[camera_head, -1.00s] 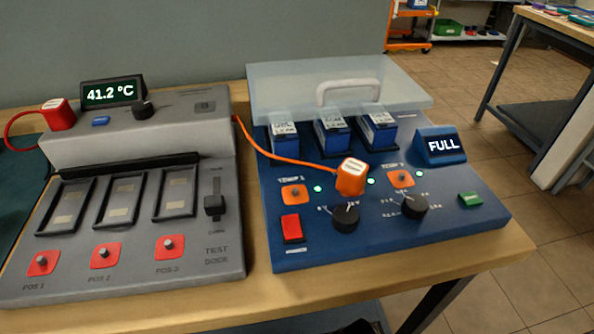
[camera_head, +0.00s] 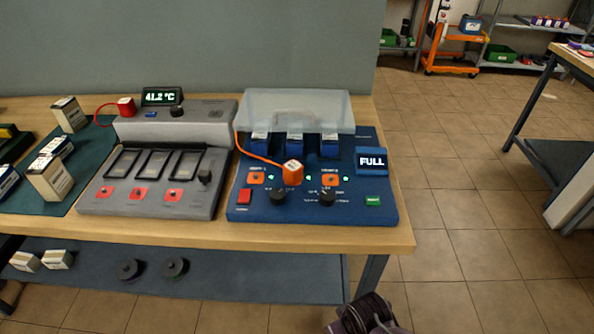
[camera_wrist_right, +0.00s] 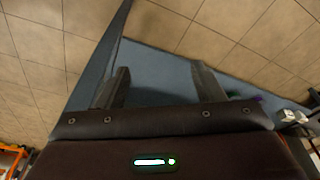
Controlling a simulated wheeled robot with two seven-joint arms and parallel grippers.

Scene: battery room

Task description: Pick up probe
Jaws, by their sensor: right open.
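An orange probe (camera_head: 293,172) with a pale top stands on the blue charger panel (camera_head: 240,205), between the two left and right orange sockets. Its orange cable (camera_head: 250,153) runs up to the charger's left rear. A red plug-like probe (camera_head: 126,107) with a red cable sits at the back left of the grey test dock (camera_head: 205,128). My right gripper (camera_wrist_right: 160,75) is open and empty in the right wrist view, pointing at the floor and a blue-grey surface. No probe shows between its fingers. My left gripper is not in view.
A translucent lid (camera_head: 297,105) stands raised behind three batteries in the charger. The FULL display (camera_head: 371,161) is at its right. White boxes (camera_head: 47,178) stand on the green mat at left. A lower shelf (camera_head: 230,275) is under the bench.

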